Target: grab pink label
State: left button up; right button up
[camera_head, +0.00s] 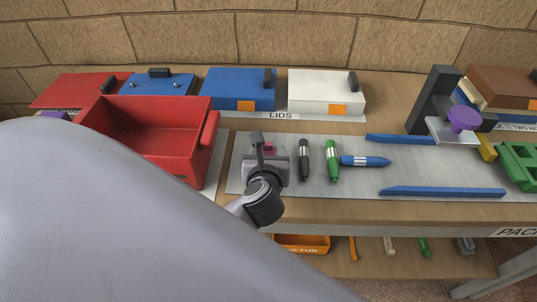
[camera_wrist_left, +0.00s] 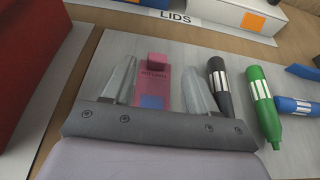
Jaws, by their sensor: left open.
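The pink label (camera_wrist_left: 153,90) lies on a grey mat, with a raised pink block at its far end and a blue patch at its near end. In the head view only a small pink part (camera_head: 269,149) shows past my gripper. My left gripper (camera_wrist_left: 158,80) is open, with one finger on each side of the label and the label lying between them; I cannot tell whether they touch it. In the head view my left gripper (camera_head: 266,148) is over the left part of the mat. My right gripper is not in view.
Black (camera_head: 304,160), green (camera_head: 332,160) and blue (camera_head: 364,161) markers lie just right of the gripper. A red bin (camera_head: 150,140) stands left. Lidded boxes (camera_head: 240,88) line the back. A dark stand (camera_head: 434,100) with a purple knob is at right.

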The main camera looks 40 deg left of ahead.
aim_at(268, 145)
pick_arm(q)
jog(key=x, duration=0.4)
jog(key=shift+a, duration=0.15)
jog(key=shift+c, duration=0.3)
jog(key=shift+s, duration=0.1)
grip_shut()
jog(key=shift+r, duration=0.1)
